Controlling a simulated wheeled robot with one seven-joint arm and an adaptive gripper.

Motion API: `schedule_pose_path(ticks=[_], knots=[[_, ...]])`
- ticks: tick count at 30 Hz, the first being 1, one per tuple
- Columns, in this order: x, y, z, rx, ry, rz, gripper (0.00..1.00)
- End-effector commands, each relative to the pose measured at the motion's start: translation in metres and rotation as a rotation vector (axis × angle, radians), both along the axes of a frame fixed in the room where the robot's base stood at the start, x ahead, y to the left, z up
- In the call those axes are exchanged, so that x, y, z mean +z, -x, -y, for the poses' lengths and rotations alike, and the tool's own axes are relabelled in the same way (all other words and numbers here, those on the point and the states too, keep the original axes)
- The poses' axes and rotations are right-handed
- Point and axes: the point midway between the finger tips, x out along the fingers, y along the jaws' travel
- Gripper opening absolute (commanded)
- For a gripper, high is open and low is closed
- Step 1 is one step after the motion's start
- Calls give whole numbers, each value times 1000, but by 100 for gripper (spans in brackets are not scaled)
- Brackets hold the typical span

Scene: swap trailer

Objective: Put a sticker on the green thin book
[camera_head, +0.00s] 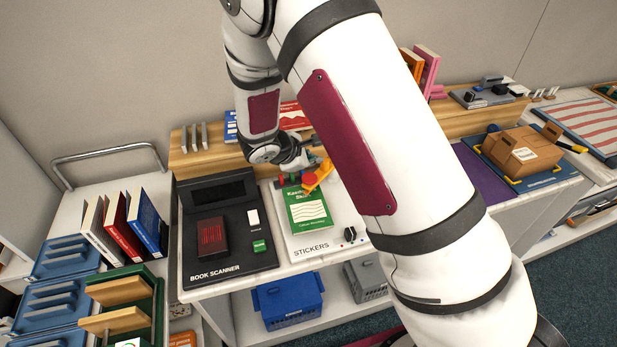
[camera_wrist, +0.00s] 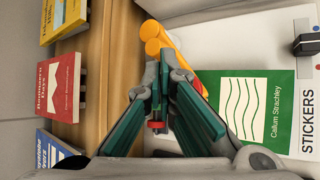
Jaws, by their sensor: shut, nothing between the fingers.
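The green thin book (camera_head: 310,209) lies flat on the white STICKERS station (camera_head: 345,215), cover up. My gripper (camera_wrist: 160,92) is shut and empty, low over the far side of the station. A small red part (camera_wrist: 156,125) shows by the fingers; I cannot tell if they touch it. No sticker is clearly visible on the book.
A black book scanner (camera_head: 229,235) stands left of the station, with a dark red item on it. A wooden ledge (camera_wrist: 100,75) with books runs behind. A cardboard box (camera_head: 522,152) sits to the right. Upright books (camera_head: 125,225) stand at the left.

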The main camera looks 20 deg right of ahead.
Motion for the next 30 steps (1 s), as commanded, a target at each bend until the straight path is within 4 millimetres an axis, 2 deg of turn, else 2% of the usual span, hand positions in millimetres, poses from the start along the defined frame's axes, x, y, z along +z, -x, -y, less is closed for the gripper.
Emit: schedule_pose_path(ticks=[3, 9, 30], knots=[[-15, -1, 0, 2, 1, -3, 0], [-28, 0, 0, 1, 0, -1, 0], [-30, 0, 0, 1, 0, -1, 0]])
